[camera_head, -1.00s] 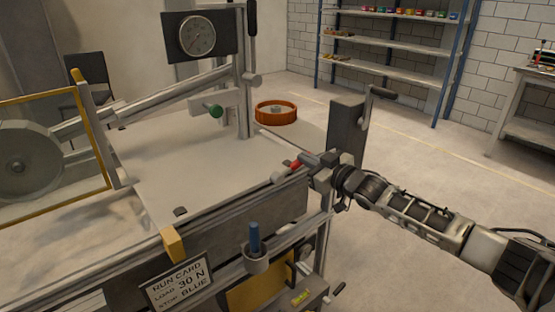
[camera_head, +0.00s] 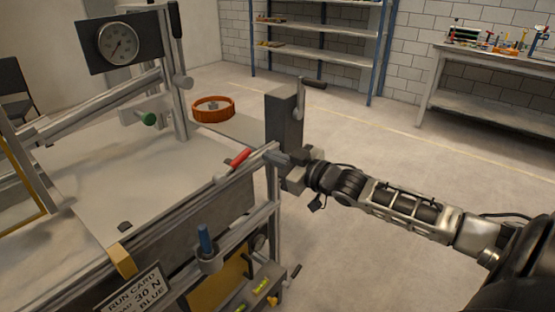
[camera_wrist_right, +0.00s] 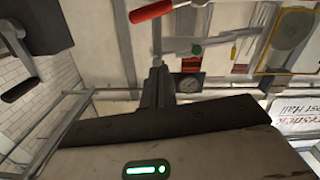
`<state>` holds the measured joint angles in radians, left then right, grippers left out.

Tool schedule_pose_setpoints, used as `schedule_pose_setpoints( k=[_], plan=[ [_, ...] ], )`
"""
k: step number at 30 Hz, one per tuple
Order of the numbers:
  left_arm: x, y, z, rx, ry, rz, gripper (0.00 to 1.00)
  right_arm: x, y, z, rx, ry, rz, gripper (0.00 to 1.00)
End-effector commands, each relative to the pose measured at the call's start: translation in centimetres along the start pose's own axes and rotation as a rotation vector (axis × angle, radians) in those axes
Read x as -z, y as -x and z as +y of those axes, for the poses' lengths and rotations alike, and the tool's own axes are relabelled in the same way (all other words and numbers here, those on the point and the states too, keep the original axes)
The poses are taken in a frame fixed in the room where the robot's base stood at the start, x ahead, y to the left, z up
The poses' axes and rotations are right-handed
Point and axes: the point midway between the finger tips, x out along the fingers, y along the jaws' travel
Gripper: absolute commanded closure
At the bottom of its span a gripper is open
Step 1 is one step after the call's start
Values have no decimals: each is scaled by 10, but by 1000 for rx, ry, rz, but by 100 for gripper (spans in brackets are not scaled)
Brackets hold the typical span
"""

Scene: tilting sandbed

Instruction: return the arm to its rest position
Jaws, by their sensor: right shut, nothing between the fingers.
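My right arm comes in from the right in the head view. Its gripper (camera_head: 273,156) is shut and empty, at the right end of the bench's front rail. It is to the right of a red-handled lever (camera_head: 238,158), with a small gap between them. In the right wrist view the closed fingers (camera_wrist_right: 157,66) point into the scene, and the red handle (camera_wrist_right: 151,10) is above them. Whether the fingers touch the rail is unclear. My left gripper is in neither view.
The sandbed bench (camera_head: 100,180) fills the left. A grey post with a crank (camera_head: 284,118) stands close behind my right gripper. A blue handle (camera_head: 205,238) sits in a front holder. An orange ring (camera_head: 213,112) lies behind. Floor to the right is open.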

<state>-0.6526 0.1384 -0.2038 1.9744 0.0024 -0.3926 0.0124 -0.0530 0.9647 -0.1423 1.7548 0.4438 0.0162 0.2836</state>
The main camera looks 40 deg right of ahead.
Motion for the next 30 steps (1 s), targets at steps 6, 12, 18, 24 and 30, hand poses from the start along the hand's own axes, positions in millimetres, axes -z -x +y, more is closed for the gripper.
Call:
schedule_pose_setpoints(
  k=[6, 12, 18, 24, 30],
  plan=[
    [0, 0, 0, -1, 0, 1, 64, 1, 10, 0, 1, 1, 0, 100],
    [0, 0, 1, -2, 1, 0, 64, 1, 10, 0, 0, 1, 1, 100],
    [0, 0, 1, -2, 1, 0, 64, 1, 10, 0, 0, 1, 1, 100],
    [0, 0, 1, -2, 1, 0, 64, -2, 10, -2, 1, -2, -4, 100],
    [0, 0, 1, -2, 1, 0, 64, -60, 26, -57, 22, -53, -108, 100]
  ],
)
